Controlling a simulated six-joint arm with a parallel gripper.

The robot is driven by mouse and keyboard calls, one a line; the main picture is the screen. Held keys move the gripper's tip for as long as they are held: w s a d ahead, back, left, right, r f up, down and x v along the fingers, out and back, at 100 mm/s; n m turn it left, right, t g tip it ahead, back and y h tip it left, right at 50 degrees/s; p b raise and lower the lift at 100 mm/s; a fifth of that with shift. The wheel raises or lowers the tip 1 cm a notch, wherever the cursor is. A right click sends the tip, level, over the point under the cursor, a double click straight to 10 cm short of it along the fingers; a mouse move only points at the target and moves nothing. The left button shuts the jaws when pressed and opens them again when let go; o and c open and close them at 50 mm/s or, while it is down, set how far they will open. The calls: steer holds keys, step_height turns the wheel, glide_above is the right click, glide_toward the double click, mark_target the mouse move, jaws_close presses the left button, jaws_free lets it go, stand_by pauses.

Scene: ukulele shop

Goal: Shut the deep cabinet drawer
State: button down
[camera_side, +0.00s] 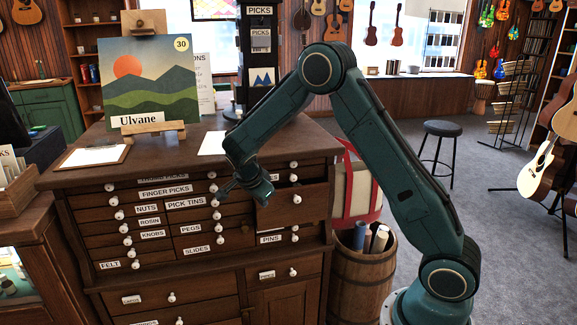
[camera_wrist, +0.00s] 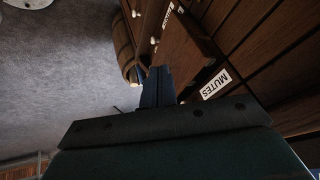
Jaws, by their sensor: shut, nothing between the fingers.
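The wooden cabinet (camera_side: 200,262) stands in the middle of the side view, with rows of small labelled drawers. One deeper drawer (camera_side: 292,207) at its upper right sticks out past the fronts around it, with a pale knob on its face. In the wrist view my shut fingers (camera_wrist: 157,87) point toward dark wooden fronts, near a MUTES label (camera_wrist: 216,84).
A barrel (camera_side: 360,280) with rolled papers stands close to the cabinet's right side; it also shows in the wrist view (camera_wrist: 124,50). A painting (camera_side: 150,80) on a small easel and a clipboard (camera_side: 92,156) stand on top. Open grey floor lies behind my arm.

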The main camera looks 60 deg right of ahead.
steer(key=a+m, duration=0.1)
steer(key=w+a+f+m+h, duration=0.1)
steer(key=a+m, duration=0.1)
steer(key=a+f+m, duration=0.1)
steer(key=shift+w+a+f, duration=0.2)
steer(key=shift+w+a, duration=0.15)
steer(key=shift+a, duration=0.05)
steer(key=shift+w+d+f, duration=0.6)
steer(key=shift+d+f, duration=0.75)
steer(key=shift+d, duration=0.1)
steer(key=shift+w+d+f, duration=0.55)
steer(key=shift+d+f, duration=0.75)
steer(key=shift+d, duration=0.2)
steer(key=shift+w+d+f, duration=0.6)
steer(key=shift+d+f, duration=0.75)
steer(key=shift+d, duration=0.1)
steer(key=shift+w+d, duration=0.1)
